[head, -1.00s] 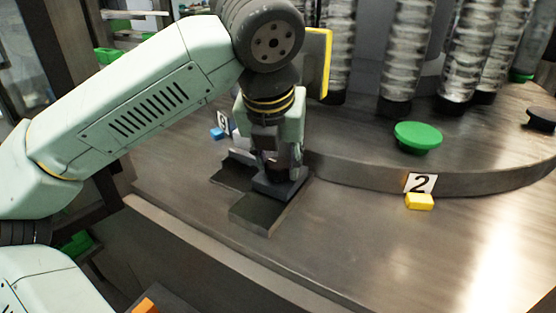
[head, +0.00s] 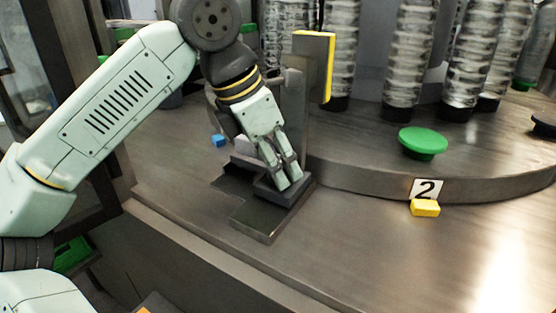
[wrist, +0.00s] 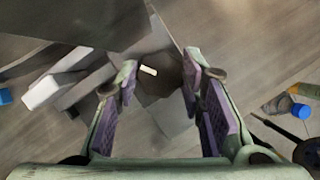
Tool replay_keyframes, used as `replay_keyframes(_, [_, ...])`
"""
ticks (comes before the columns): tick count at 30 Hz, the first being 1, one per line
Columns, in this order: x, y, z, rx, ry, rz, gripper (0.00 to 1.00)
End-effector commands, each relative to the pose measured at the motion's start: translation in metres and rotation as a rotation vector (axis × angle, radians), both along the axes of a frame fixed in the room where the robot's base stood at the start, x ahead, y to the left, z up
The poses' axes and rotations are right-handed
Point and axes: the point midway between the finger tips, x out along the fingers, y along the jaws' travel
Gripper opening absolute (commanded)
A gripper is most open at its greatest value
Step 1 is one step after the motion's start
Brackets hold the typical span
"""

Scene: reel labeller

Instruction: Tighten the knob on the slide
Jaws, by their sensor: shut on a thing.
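The slide (head: 262,220) is a dark grey block assembly on the steel table, left of the raised round platform. My gripper (head: 284,176) reaches down to it at a tilt, its fingertips at the upper block. The knob cannot be made out behind the fingers in the head view. In the wrist view, a dark round knob (wrist: 160,80) with a short white mark sits between the purple-padded fingers of my gripper (wrist: 161,68). The fingers are closed on it, though the far contact is hard to see. Pale and grey blocks of the slide lie to its left.
An upright bracket with a yellow-edged plate (head: 313,55) stands close behind my gripper. The round platform (head: 480,185) carries a green button (head: 423,141) and clear columns. The table's front right is clear.

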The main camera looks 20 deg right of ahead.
Motion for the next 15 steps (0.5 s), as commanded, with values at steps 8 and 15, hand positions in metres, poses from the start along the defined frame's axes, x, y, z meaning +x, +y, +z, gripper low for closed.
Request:
replay_keyframes(8, [0.0019,-0.0008,0.0017,-0.002,0.001,-0.257,0.08])
replay_keyframes(15, [0.0031,-0.0008,0.0015,-0.002,0.000,-0.438,0.08])
